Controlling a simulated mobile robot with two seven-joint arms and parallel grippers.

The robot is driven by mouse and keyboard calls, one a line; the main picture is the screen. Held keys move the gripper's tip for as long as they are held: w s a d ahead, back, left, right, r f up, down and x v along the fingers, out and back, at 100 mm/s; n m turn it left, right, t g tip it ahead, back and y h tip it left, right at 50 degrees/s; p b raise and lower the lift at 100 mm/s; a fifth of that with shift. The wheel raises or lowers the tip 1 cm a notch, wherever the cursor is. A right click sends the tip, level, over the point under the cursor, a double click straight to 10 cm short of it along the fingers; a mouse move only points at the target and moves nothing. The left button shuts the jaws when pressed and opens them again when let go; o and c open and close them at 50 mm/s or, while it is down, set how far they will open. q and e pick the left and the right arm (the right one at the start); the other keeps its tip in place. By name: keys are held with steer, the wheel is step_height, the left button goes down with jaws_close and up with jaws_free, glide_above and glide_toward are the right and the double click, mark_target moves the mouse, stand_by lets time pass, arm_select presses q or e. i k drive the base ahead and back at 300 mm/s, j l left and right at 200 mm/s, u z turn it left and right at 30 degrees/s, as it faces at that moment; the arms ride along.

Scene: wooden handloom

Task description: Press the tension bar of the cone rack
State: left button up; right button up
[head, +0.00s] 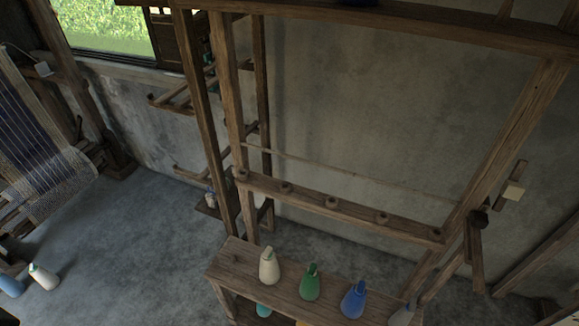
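The cone rack (225,110) is a tall wooden frame against the grey wall, with a thick top beam and slanting posts. A crossbar with several round pegs (335,203) runs across its lower part. A thin pale bar or cord (345,173) spans the frame just above that crossbar; I cannot tell for sure whether it is the tension bar. Neither of my grippers shows in the head view, and nothing is seen touching the rack.
A low wooden bench (235,262) in front of the rack holds a cream cone (269,267), a green cone (310,284), a blue cone (354,300) and a greyish one (402,314). A loom (45,150) stands at left. Cones lie on the floor at lower left; the floor between is clear.

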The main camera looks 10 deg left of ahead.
mark_target(479, 285)
steer(key=i+l+u, duration=0.15)
steer(key=i+z, duration=0.1)
steer(key=z, duration=1.2)
steer(key=l+z, duration=0.15)
steer(key=l, duration=0.25)
steer(key=i+l+z, duration=0.1)
steer(key=l, duration=0.3)
steer(key=l+z, duration=0.15)
steer(key=l, duration=0.25)
steer(key=i, duration=0.05)
